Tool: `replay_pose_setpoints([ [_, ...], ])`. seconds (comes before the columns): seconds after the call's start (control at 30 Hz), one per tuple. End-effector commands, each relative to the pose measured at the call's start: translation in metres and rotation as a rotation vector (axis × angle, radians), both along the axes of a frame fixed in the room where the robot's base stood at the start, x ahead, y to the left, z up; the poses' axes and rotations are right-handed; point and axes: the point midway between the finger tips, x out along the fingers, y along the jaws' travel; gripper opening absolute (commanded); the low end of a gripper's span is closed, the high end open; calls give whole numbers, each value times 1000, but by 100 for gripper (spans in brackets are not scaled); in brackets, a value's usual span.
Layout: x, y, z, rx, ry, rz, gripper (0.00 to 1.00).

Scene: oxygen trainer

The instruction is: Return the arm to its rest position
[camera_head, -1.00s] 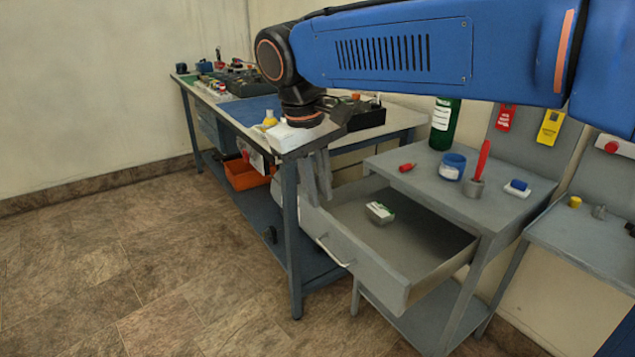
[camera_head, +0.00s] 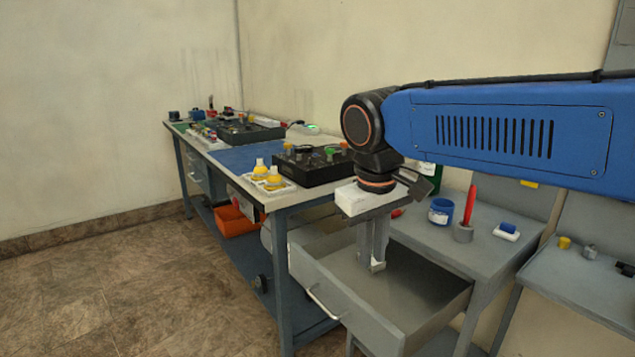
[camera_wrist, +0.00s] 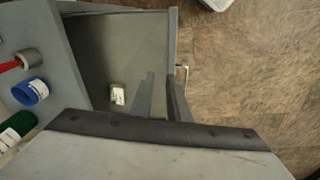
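My gripper (camera_head: 373,245) points down over the open grey drawer (camera_head: 345,305) of the side table. Its two fingers also show in the wrist view (camera_wrist: 161,95), with a gap between them and nothing held. A small white and green box (camera_wrist: 117,94) lies on the drawer floor, to the left of the fingers in the wrist view and apart from them. In the head view the fingers largely hide the box. My blue arm reaches in from the right, bent down at the wrist.
The workbench (camera_head: 300,196) stands left of the drawer, with yellow-topped parts (camera_head: 268,176) and a black box (camera_head: 312,165) near its corner. A blue jar (camera_head: 440,211) and a red-handled tool (camera_head: 470,205) stand on the side table (camera_head: 480,245). Floor at left is clear.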

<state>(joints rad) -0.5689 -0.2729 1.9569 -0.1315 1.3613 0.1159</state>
Motion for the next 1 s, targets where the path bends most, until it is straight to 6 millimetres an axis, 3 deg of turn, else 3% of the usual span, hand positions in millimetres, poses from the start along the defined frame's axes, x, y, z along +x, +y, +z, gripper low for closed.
replay_pose_setpoints([
  [0.03, -7, -21, -5, 16, -13, -32, 15],
  [0.2, -31, -75, -29, 68, -59, -123, 15],
  [0.5, -85, -147, -83, 142, -159, -291, 15],
  [0.8, -129, -184, -133, 180, -252, -419, 15],
  [1.0, -137, -190, -143, 186, -271, -444, 15],
])
